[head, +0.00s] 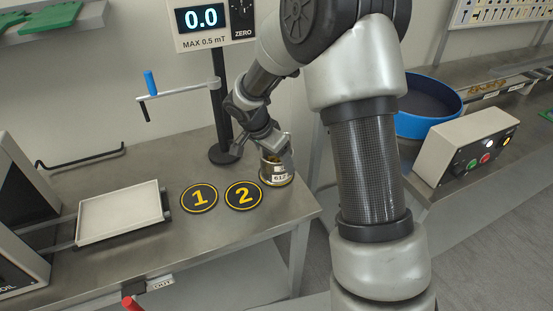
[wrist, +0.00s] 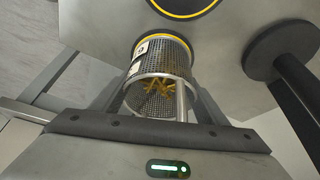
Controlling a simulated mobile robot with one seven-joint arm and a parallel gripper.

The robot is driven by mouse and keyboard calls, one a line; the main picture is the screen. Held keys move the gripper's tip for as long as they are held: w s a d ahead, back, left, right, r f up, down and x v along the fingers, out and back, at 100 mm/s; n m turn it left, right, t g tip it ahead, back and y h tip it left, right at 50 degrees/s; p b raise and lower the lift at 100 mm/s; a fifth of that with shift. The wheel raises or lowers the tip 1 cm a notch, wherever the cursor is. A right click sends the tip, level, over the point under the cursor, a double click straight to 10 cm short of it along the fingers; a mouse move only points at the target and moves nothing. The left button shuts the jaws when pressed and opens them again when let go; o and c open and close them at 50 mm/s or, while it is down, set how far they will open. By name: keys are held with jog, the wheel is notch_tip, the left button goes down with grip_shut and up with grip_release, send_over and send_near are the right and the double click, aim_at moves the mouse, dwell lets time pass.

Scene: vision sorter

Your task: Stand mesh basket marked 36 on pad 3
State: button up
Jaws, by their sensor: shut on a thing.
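A small metal mesh basket (head: 276,168) with yellowish pieces inside stands upright at the right end of the left bench. A white label shows on its side; I cannot read its number surely. It also shows in the wrist view (wrist: 160,66), between the two fingers of my gripper (wrist: 163,88). My gripper, also in the head view (head: 264,142), is shut on the basket. A yellow ring edge shows round the basket's base, at a dark pad (wrist: 150,37) mostly hidden beneath it. Whether the basket touches it I cannot tell. No numeral shows there.
Pad 1 (head: 199,197) and pad 2 (head: 244,195) lie bare to the left of the basket. A white tray (head: 120,214) is further left. A dark post (head: 219,120) with a round foot stands close behind. The bench edge is near on the right.

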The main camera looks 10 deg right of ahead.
jog(key=shift+f, duration=0.1)
jog(key=o, duration=1.7)
